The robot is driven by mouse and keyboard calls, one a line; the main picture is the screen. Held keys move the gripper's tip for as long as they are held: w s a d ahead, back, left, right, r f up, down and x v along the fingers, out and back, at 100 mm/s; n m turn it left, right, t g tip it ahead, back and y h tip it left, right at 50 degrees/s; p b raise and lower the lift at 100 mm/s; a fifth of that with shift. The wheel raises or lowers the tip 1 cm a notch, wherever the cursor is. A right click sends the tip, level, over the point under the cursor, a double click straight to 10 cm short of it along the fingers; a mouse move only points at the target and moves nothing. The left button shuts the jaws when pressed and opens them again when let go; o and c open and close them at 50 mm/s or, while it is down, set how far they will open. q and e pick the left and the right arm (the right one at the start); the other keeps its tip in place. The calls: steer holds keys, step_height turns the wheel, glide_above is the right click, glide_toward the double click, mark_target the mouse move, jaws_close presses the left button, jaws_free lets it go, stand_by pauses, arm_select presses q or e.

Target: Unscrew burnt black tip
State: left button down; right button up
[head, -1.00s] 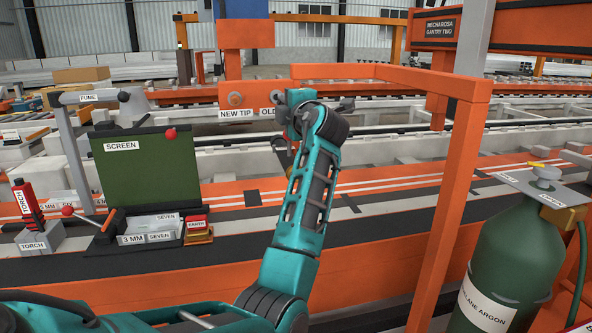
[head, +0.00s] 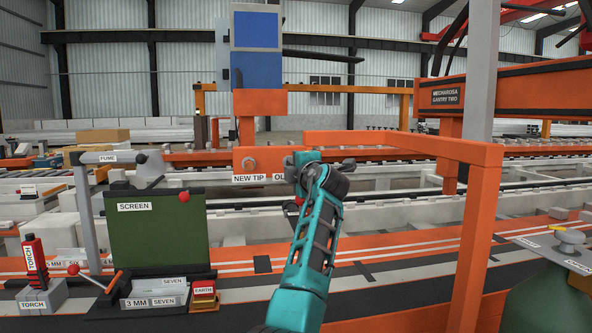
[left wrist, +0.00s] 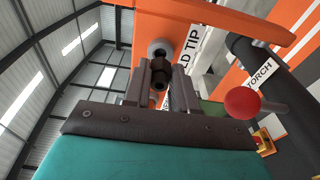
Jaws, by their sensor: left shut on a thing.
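My left gripper (left wrist: 160,88) is shut on a small dark stepped piece (left wrist: 158,72), which looks like the burnt black tip. Its two fingers stand on either side of the piece. A round grey end (left wrist: 160,48) lies just beyond it; I cannot tell whether the two are joined. In the head view my teal left wrist hides the fingers (head: 297,172) and the piece, beside the partly covered OLD label (head: 281,177). My right gripper is out of view.
An orange frame (head: 400,137) arches over and right of my left arm. A green screen (head: 155,232), a red torch in a stand (head: 34,256) and a red EARTH block (head: 203,289) stand left. A green gas cylinder (head: 545,295) stands at right.

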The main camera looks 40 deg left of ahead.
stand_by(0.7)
arm_select(q)
steer(key=shift+b, duration=0.45)
steer(key=shift+b, duration=0.7)
stand_by(0.7)
steer(key=shift+x, duration=1.1)
steer(key=c, duration=0.8)
jaws_free()
steer(key=shift+w, duration=0.1)
